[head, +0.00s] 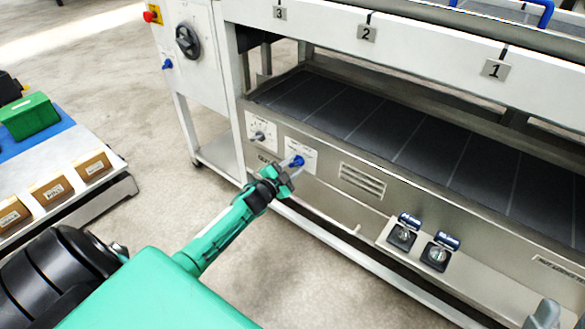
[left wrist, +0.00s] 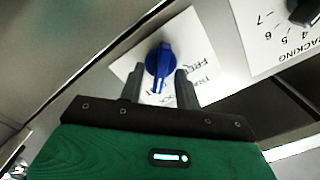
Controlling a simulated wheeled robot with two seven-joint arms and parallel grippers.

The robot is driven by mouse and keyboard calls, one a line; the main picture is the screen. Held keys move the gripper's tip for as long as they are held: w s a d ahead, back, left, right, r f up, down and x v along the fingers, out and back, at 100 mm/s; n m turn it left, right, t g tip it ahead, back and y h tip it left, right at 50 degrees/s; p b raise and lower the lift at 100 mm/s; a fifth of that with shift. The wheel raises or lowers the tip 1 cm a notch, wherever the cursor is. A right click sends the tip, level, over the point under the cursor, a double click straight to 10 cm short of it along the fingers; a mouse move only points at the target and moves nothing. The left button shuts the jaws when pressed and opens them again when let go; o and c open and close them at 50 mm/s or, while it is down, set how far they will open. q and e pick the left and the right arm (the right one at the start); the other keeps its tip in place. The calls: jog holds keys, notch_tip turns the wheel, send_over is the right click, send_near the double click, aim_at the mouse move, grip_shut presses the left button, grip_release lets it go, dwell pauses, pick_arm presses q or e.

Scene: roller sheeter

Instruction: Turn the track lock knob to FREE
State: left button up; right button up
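The blue track lock knob (head: 297,161) sits on a white label plate (head: 306,150) on the machine's lower front panel. In the left wrist view the knob (left wrist: 158,66) has its long grip nearly upright in the picture. Lettering on its plate (left wrist: 126,66) is partly covered; a word like FREE shows to the right of the knob. My left gripper (head: 290,174) is at the knob. In the left wrist view its two dark fingers (left wrist: 159,84) are apart, one on each side of the knob's lower part, with gaps visible.
A tracking dial (head: 260,136) with numbers sits left of the knob. A cart (head: 75,195) with boxes stands at the left. The floor between cart and machine is clear.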

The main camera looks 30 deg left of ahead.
pick_arm(q)
grip_shut()
